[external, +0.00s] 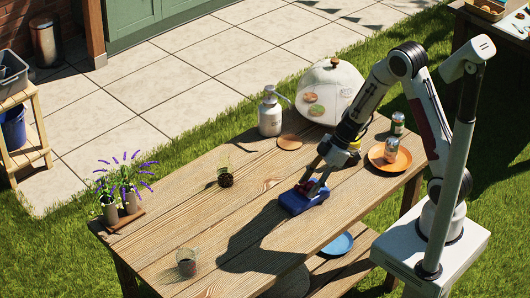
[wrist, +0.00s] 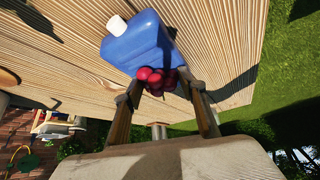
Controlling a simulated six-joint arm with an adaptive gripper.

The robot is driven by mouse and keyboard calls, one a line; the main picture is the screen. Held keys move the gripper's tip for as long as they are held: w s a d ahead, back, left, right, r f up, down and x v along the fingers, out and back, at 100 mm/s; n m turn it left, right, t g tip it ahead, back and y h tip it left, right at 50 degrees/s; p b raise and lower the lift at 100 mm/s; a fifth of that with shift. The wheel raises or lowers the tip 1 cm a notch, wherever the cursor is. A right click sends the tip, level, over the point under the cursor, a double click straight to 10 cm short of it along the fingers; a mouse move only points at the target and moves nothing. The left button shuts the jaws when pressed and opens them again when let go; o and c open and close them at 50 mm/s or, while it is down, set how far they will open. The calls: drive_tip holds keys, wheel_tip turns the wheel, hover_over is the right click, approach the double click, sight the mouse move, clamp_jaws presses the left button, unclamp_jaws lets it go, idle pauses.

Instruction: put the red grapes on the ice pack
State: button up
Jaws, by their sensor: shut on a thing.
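The ice pack (external: 296,203) is a blue block lying on the wooden table. In the wrist view the ice pack (wrist: 138,44) shows a white cap at its upper left. My gripper (external: 315,185) is low at the ice pack, pointing down at it. In the wrist view my gripper (wrist: 166,92) is shut on the red grapes (wrist: 158,79), a small dark red cluster between the fingertips. The grapes overlap the near edge of the ice pack in that view. I cannot tell whether they touch it. The grapes are hardly visible in the external view.
An orange plate (external: 378,162) with a can (external: 391,150) stands to the right, another can (external: 397,124) behind it. A mesh dome (external: 345,85), a pump dispenser (external: 270,115) and a round wooden board (external: 289,142) line the back.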

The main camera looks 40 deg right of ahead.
drive_tip(key=shift+f, duration=0.15)
drive_tip(key=o, duration=1.1)
drive_tip(key=shift+o, duration=0.2)
drive_tip(key=shift+r, duration=0.2)
drive_tip(key=shift+v, duration=0.85)
drive_tip(key=v, duration=1)
drive_tip(key=shift+s+r, duration=0.15)
drive_tip(key=shift+r, duration=0.05)
